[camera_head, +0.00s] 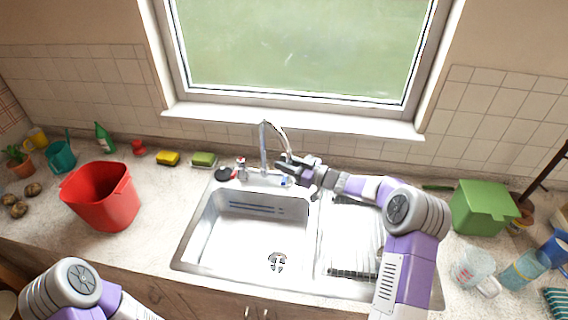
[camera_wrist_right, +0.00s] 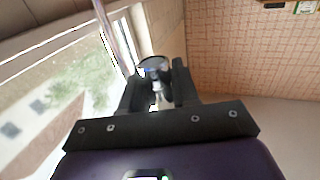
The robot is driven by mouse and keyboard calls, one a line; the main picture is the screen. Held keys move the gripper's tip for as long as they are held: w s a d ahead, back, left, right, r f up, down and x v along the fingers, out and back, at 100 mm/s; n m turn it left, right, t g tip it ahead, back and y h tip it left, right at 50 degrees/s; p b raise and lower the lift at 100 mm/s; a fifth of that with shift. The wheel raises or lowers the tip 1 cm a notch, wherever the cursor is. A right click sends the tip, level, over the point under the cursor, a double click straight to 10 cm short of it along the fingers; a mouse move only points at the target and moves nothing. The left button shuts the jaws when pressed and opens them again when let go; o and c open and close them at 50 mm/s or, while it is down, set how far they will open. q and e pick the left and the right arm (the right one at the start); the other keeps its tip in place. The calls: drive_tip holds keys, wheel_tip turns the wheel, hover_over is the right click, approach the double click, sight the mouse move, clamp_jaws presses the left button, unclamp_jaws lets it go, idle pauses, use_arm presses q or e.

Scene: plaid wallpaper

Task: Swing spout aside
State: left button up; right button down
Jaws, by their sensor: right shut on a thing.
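The metal spout (camera_head: 264,145) rises behind the sink (camera_head: 236,258) and curves over to the right, its end coming down at my right gripper (camera_head: 288,165). In the right wrist view, the fingers of my right gripper (camera_wrist_right: 159,82) are closed around a shiny metal piece that looks like the spout's end (camera_wrist_right: 155,64). A tap handle with a red mark (camera_head: 241,168) stands left of the spout base, and a blue mark (camera_head: 285,181) shows to its right. My left gripper is out of view; only part of my left arm shows at the bottom left.
A red bucket (camera_head: 100,198) stands left of the sink. Yellow (camera_head: 167,158) and green (camera_head: 204,159) sponges lie behind it. A green box (camera_head: 483,207) and glasses (camera_head: 474,268) stand at the right. The window (camera_head: 300,50) is close behind the spout.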

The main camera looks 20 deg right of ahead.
drive_tip(key=shift+d, duration=0.1)
drive_tip(key=c, duration=0.9)
unclamp_jaws()
drive_tip(key=shift+s, duration=0.1)
drive_tip(key=v, duration=0.7)
drive_tip(key=shift+s+d+b, duration=0.2)
drive_tip(key=shift+s+b, duration=0.05)
drive_tip(key=shift+b, duration=0.05)
